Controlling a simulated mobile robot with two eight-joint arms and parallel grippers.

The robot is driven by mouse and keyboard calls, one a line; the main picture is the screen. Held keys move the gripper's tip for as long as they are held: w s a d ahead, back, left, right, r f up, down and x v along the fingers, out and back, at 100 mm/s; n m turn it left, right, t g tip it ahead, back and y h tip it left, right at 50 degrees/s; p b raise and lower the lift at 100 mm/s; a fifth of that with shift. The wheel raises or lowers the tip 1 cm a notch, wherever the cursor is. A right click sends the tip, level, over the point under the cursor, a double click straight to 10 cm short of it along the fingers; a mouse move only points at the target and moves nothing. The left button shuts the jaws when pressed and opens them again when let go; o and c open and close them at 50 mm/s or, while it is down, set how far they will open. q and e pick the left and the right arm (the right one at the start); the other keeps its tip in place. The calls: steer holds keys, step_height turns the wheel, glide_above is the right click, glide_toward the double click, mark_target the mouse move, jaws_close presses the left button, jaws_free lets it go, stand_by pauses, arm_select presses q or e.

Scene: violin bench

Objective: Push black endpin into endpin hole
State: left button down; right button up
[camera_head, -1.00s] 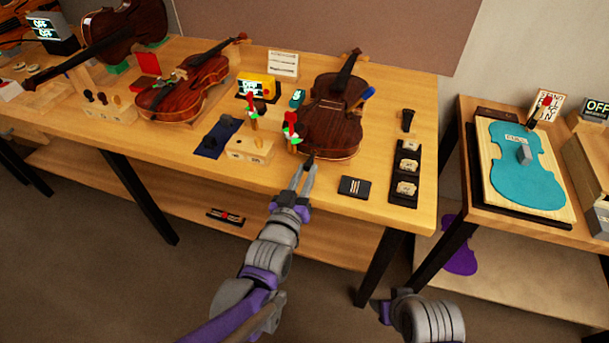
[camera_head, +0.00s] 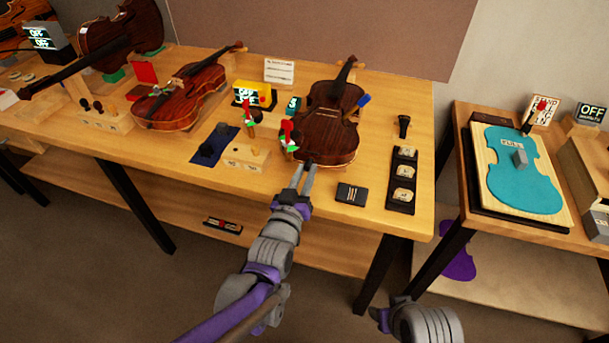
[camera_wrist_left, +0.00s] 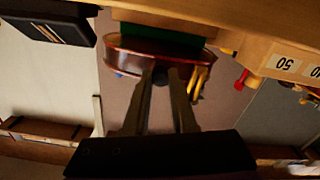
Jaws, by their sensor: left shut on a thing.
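The dark brown violin (camera_head: 330,138) lies on the bench with its lower end toward me; it also shows in the left wrist view (camera_wrist_left: 125,56). My left gripper (camera_head: 308,167) is at that lower end, its fingers pointing at the violin. It is shut on the small black endpin, which shows as a dark piece between the fingertips in the left wrist view (camera_wrist_left: 160,76). The endpin is at or very close to the violin's end; I cannot tell how deep it sits. The endpin hole is hidden behind it. Only a link of my right arm shows at the bottom.
A wooden block (camera_head: 245,155) stands left of the violin, with red and green items near it. A small black case (camera_head: 351,194) and a black tray (camera_head: 389,193) lie to the right. Another violin (camera_head: 180,98) lies farther left. The bench's front edge is close below my gripper.

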arm_select(q)
steer(key=shift+w+d, duration=0.1)
steer(key=shift+w, duration=0.1)
steer(key=c, duration=0.6)
jaws_free()
steer(key=shift+c, duration=0.2)
steer(key=v, duration=1)
steer(key=shift+s+p, duration=0.3)
steer(key=shift+s, duration=0.05)
